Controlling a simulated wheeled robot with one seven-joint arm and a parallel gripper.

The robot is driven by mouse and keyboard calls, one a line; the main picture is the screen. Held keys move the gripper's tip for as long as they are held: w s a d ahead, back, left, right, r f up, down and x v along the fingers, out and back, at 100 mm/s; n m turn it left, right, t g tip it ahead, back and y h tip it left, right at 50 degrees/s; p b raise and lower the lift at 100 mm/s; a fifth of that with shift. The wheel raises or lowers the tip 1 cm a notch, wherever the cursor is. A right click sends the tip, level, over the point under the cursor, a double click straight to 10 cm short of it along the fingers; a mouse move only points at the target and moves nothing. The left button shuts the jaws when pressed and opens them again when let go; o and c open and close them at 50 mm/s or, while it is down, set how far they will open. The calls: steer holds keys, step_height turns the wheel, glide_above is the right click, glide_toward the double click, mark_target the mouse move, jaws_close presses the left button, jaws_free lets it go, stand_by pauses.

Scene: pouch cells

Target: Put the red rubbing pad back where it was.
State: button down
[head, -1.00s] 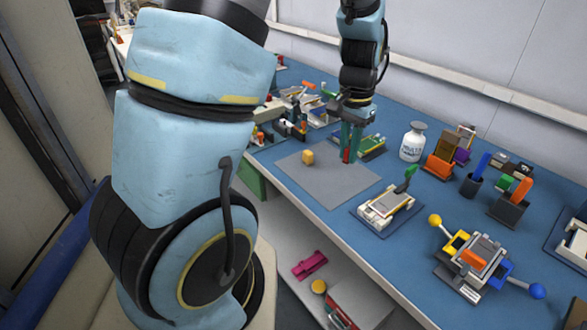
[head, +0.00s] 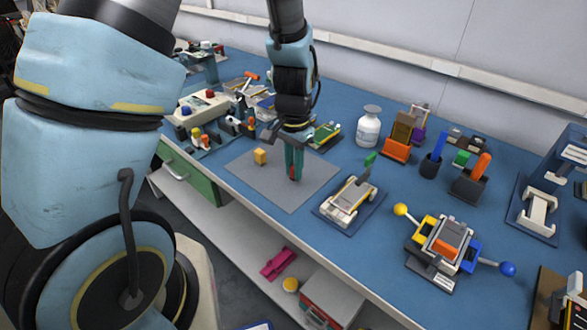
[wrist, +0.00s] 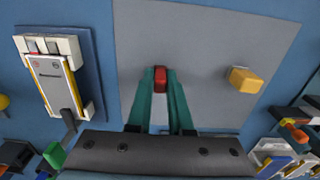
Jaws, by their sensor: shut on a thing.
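My gripper (head: 293,172) points down over the grey mat (head: 245,172), with its teal fingers shut on the red rubbing pad (head: 292,179). In the wrist view the red pad (wrist: 160,78) sits between the fingertips of my gripper (wrist: 160,82). The pad is at or just above the mat; I cannot tell whether it touches. Its lower side is hard to see, and the fingers cover its flanks.
A yellow block (head: 260,157) stands on the mat beside my gripper. A clamped cell fixture (head: 348,200) on a blue plate is to the right. A green board (head: 325,132) and a white bottle (head: 368,127) are behind. The mat's front part is clear.

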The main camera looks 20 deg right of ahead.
steer(key=shift+f, duration=0.45)
steer(key=shift+f, duration=0.1)
steer(key=c, duration=0.8)
jaws_free()
step_height(320, 180, up, 12)
steer(key=b, duration=0.2)
steer(key=a+n, duration=0.3)
steer(key=a, duration=0.5)
steer(key=a+n+t, duration=0.1)
steer(key=a+n, duration=0.3)
steer(key=a, duration=0.5)
steer(key=w+a+n, duration=0.1)
steer(key=a+n, duration=0.3)
steer(key=a, duration=0.4)
steer(key=shift+w+a+t, duration=0.1)
steer(key=shift+a+t, duration=0.05)
steer(key=shift+t, duration=0.15)
